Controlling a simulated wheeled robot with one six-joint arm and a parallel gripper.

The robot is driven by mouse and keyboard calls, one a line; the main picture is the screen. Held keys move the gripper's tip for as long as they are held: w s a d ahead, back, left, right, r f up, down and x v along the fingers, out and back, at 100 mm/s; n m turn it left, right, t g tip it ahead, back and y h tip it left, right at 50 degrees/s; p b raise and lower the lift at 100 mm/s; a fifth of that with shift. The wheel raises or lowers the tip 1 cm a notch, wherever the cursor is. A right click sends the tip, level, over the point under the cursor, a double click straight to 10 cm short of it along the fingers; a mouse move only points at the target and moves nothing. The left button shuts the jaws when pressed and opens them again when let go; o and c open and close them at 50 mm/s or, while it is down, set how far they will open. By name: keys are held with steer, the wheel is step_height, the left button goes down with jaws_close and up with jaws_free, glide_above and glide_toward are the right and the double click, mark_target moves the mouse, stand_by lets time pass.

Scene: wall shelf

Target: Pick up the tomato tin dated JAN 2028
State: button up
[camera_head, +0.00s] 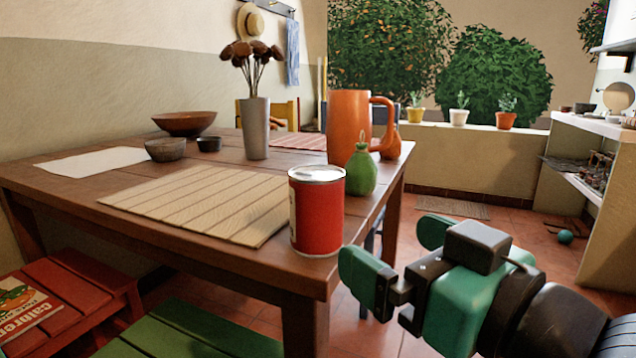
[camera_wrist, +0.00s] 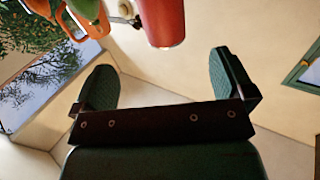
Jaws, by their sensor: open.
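A red tin (camera_head: 318,215) with a silver lid stands upright near the right front corner of the wooden table. A strip of pale label shows at its left side; no date is readable. My gripper (camera_head: 400,258) is open and empty, to the right of the tin and apart from it, beyond the table's edge. In the wrist view the red tin (camera_wrist: 162,20) shows at the top, partly cut off, ahead of the space between the open fingers of my gripper (camera_wrist: 165,80).
A green bottle-like vase (camera_head: 361,171) and an orange jug (camera_head: 347,125) stand just behind the tin. A striped mat (camera_head: 205,200) lies left of it. A grey vase (camera_head: 255,130) with dried flowers and bowls stand further back. A red bench (camera_head: 85,295) and green bench (camera_head: 190,330) flank the table.

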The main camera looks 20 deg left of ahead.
mark_target(332, 211)
steer(key=p+x, duration=0.3)
steer(key=p, duration=0.3)
steer(key=p+x, duration=0.3)
steer(key=p, duration=0.3)
steer(key=shift+w+a+r, duration=0.2)
steer(key=shift+a, duration=0.1)
steer(key=shift+w+a+f+p, duration=0.2)
steer(key=shift+w+a+p, duration=0.3)
steer(key=shift+a, duration=0.15)
steer(key=p+x, duration=0.4)
steer(key=shift+s+a+r, duration=0.1)
steer(key=shift+s+a, duration=0.05)
steer(key=shift+s, duration=0.05)
steer(key=shift+w+a+f+p, duration=0.3)
steer(key=shift+a, duration=0.1)
steer(key=c, duration=1.1)
steer(key=shift+r, duration=0.1)
steer(key=shift+c, duration=0.7)
